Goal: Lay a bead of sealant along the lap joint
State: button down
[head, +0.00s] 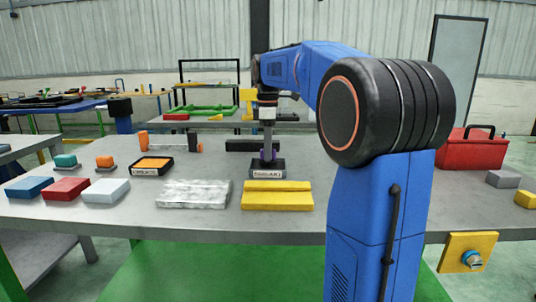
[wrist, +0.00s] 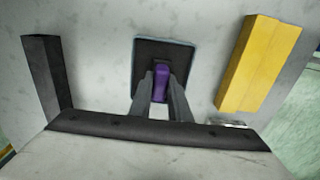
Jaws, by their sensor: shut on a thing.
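The lap joint (head: 277,196) is two overlapping yellow plates near the front edge of the bench. It also shows at the right of the wrist view (wrist: 257,62). A dark holder (head: 267,169) with a white label, apparently reading sealant, stands just behind it; the wrist view shows it from above (wrist: 147,57). My gripper (head: 268,148) points down over this holder. In the wrist view my gripper (wrist: 161,92) is shut on a purple sealant tool (wrist: 161,75). The tool's lower end is hidden, so I cannot tell whether it touches the holder.
A black block (head: 252,145) lies behind the holder. A mottled white plate (head: 194,193) lies left of the lap joint. Further left are a labelled orange-topped tray (head: 153,166) and several coloured blocks. A red toolbox (head: 466,149) stands at the right.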

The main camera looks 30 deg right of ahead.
jog(key=shift+r, duration=3)
jog(key=shift+a, duration=0.1)
